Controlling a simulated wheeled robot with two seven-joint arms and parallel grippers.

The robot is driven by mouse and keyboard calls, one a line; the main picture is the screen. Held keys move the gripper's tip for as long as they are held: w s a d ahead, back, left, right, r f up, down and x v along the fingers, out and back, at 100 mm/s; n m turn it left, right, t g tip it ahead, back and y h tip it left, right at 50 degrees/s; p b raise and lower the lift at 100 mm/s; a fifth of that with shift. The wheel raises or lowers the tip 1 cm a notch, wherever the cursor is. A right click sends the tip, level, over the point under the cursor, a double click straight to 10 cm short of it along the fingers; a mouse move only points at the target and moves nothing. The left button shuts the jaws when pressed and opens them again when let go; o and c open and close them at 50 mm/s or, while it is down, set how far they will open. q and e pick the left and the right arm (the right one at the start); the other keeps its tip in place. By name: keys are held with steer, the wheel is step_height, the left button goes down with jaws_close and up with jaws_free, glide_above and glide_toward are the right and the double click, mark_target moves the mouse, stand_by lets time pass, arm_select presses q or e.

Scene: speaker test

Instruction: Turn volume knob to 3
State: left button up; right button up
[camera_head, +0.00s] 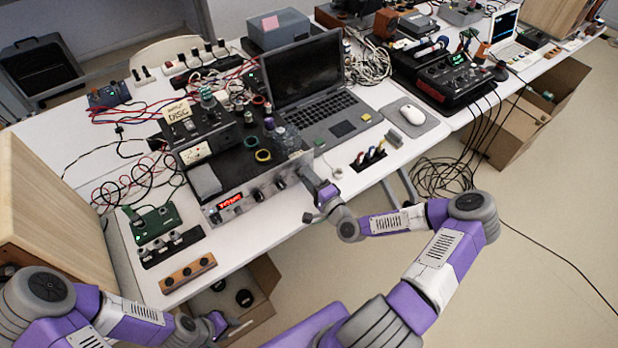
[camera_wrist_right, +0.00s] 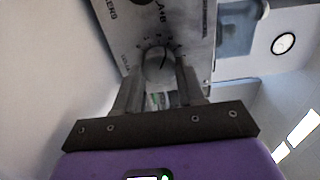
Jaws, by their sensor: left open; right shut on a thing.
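The amplifier (camera_head: 243,205) has a silver front panel with a red lit display and several dark knobs. Its panel (camera_wrist_right: 128,22) also shows in the right wrist view, with printed marks, one reading "A+B". My right gripper (camera_head: 306,176) is at the right end of the panel. In the right wrist view, my right gripper (camera_wrist_right: 158,72) has one finger on each side of a round grey knob (camera_wrist_right: 157,63) and is shut on it. A dial scale rings the knob; its numbers are too blurred to read. My left gripper (camera_head: 232,327) is open and empty, low in front of the table.
A laptop (camera_head: 318,108), dark gear and cables crowd the table behind the amplifier. A wooden strip with knobs (camera_head: 187,273) lies at the front left. A wooden cabinet (camera_head: 40,215) stands at the left edge. An open cardboard box (camera_head: 262,273) is below.

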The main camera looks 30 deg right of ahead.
steer(key=shift+m, duration=0.7)
steer(key=o, duration=1.1)
steer(key=shift+c, duration=0.2)
steer(key=shift+s, duration=0.1)
steer(key=s, duration=0.5)
steer(key=s+p, duration=0.1)
steer(key=s, duration=0.1)
steer(key=shift+s+d, duration=0.2)
steer(key=shift+d, duration=0.1)
